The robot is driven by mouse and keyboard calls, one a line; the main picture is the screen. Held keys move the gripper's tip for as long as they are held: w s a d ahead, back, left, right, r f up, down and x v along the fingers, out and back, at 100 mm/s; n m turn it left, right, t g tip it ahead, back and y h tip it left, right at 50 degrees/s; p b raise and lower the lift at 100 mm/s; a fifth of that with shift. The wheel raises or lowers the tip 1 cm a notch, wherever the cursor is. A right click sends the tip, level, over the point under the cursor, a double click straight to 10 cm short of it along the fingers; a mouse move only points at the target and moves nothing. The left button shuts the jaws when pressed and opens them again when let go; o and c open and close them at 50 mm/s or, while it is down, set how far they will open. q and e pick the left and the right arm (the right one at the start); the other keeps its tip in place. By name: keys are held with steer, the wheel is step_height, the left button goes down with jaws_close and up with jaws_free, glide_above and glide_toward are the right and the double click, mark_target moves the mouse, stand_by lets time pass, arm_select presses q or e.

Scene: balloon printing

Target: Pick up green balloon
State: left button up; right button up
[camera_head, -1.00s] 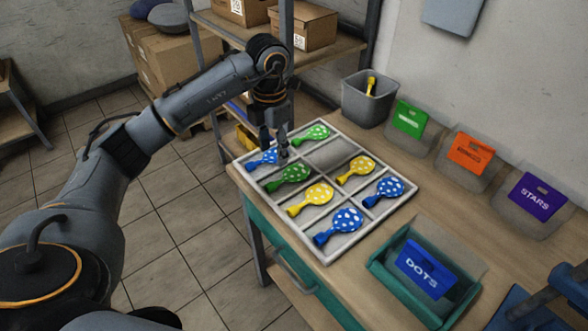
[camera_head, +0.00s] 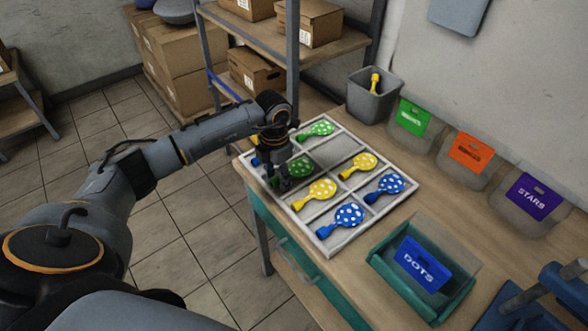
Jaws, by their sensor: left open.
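Two green balloons lie in the white divided tray (camera_head: 321,252). One green balloon (camera_head: 319,130) is in the far compartment. The other green balloon (camera_head: 302,168) has white dots and is in the left-hand row, between a blue balloon and a yellow one. My left gripper (camera_head: 283,183) is open and points down at this nearer green balloon, hiding its neck end. I cannot tell whether the fingers touch it. My right gripper is not in view.
The tray also holds yellow balloons (camera_head: 321,190) and blue balloons (camera_head: 348,216); one compartment is empty. A grey bin (camera_head: 371,102) stands behind. A teal DOTS box (camera_head: 388,269) is in front, and labelled pouches (camera_head: 471,153) line the wall.

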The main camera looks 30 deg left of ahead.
arm_select(q)
steer(key=shift+c, duration=1.3)
steer(key=c, duration=0.6)
steer(key=shift+o, duration=0.2)
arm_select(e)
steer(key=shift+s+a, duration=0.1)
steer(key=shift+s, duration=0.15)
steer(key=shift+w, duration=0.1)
arm_select(q)
steer(key=shift+r, duration=0.15)
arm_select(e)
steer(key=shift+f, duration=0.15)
